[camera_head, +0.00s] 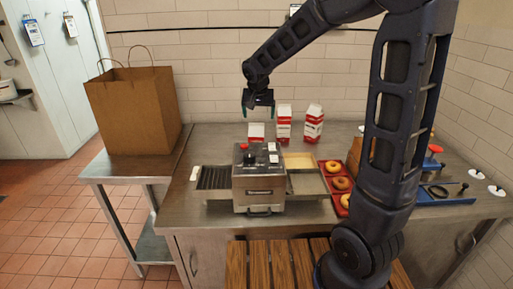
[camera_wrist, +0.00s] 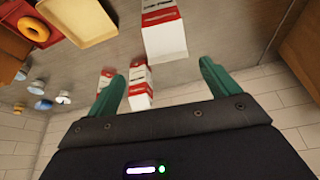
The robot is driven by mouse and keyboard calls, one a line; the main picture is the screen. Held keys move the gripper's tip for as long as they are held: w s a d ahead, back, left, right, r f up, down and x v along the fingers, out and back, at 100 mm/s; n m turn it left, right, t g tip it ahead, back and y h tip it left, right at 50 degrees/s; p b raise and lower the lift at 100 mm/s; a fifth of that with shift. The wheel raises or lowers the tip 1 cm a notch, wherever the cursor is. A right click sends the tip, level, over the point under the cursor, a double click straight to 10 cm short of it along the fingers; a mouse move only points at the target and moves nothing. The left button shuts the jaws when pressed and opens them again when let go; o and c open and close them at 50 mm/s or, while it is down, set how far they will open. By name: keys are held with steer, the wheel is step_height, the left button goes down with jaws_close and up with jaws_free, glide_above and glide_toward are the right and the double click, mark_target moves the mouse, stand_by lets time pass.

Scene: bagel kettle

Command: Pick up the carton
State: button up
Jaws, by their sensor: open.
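Three red-and-white cartons stand at the back of the metal counter in the head view: a left one (camera_head: 256,132) partly hidden behind the machine, a middle one (camera_head: 284,122) and a right one (camera_head: 314,124). My gripper (camera_head: 258,108) is open and above the left carton, left of the middle one. In the wrist view my gripper's green fingers (camera_wrist: 162,70) are apart and hold nothing. One carton (camera_wrist: 163,38) lies ahead of the fingertips. A second (camera_wrist: 138,85) shows in the finger gap near the left finger; a third (camera_wrist: 106,76) is partly behind that finger.
A boxy metal machine (camera_head: 258,185) stands in front of the cartons. A red tray (camera_head: 328,178) of bagels or donuts is to its right, beside a beige tray (camera_head: 300,161). A brown paper bag (camera_head: 134,112) stands on the left table. A tiled wall (camera_head: 215,80) is close behind.

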mark_target(256, 126)
steer(key=shift+w+a+f, duration=0.3)
steer(key=shift+a+f, duration=0.05)
steer(key=shift+f, duration=0.25)
steer(key=shift+x, duration=4.95)
steer(key=shift+a, duration=0.15)
jaws_close()
